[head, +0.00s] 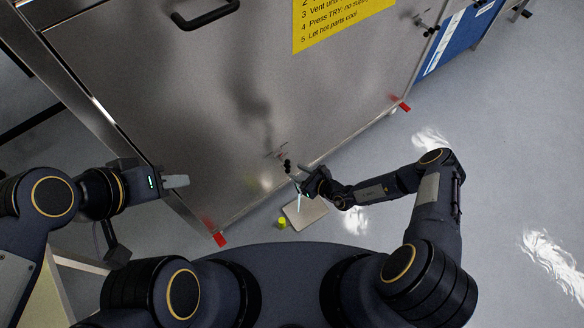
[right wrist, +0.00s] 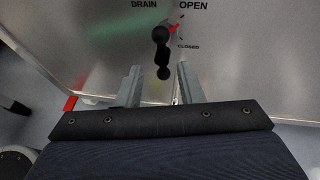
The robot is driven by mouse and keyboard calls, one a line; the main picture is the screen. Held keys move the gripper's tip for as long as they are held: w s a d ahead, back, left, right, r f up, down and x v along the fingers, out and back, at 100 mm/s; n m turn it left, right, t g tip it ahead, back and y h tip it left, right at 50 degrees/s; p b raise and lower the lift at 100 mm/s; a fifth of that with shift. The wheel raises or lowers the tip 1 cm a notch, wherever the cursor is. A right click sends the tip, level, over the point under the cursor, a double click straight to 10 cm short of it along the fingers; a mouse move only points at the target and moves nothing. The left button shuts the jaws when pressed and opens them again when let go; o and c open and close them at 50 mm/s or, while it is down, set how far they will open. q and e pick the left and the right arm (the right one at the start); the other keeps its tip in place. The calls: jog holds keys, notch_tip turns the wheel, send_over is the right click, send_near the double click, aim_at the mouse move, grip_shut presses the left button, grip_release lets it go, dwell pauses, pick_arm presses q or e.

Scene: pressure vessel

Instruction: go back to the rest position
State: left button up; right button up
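My left gripper (head: 176,181) is held out at the left in the head view, in front of the steel panel, with nothing visible in it. Its fingers look close together from this angle, so I cannot tell whether it is shut. My right gripper (head: 300,182) is low by the panel. In the right wrist view its two grey fingers (right wrist: 159,72) stand well apart. The black drain valve handle (right wrist: 162,58) appears between and just beyond the fingertips, pointing down, and the fingers show no grip on it. A red mark shows beside its top, near the OPEN and CLOSED labels.
The large steel vessel front (head: 200,110) fills the middle, with a black door handle (head: 205,18) and a yellow instruction sign (head: 335,20). Red feet (head: 220,240) mark its lower corners. A flat beige pad (head: 312,213) and a small yellow object (head: 282,223) lie below. Floor at right is clear.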

jog(key=shift+s+d+r, duration=0.2)
jog(key=shift+s+d, duration=0.15)
dwell(0.3)
jog(key=w+d+r+n+g+y+p, duration=0.15)
jog(key=r+n, duration=0.25)
jog(key=r, duration=0.5)
jog(key=w+d+r+n+y, duration=0.1)
jog(key=w+d+r+n, duration=0.2)
jog(key=r, duration=0.6)
jog(key=s+d+r+n+g, duration=0.15)
jog(key=r+n, duration=0.25)
jog(key=r, duration=0.6)
jog(key=s+d+r+n+g, duration=0.1)
jog(key=s+r+n+g, duration=0.15)
jog(key=r+n, duration=0.45)
jog(key=s+d+r+n+h+p, duration=0.2)
jog(key=s+d+r+n+h, duration=0.15)
jog(key=s+r, duration=1)
jog(key=s+d+r+n+t+h, duration=0.1)
jog(key=s+d+r+h, duration=0.1)
jog(key=s, duration=0.4)
jog(key=s+d+r+n+t+h+p, duration=0.1)
jog(key=s+d+r+n+h, duration=0.1)
jog(key=s, duration=0.4)
jog(key=shift+d+r+h, duration=0.25)
jog(key=shift+d+h, duration=0.25)
jog(key=shift+h, duration=0.1)
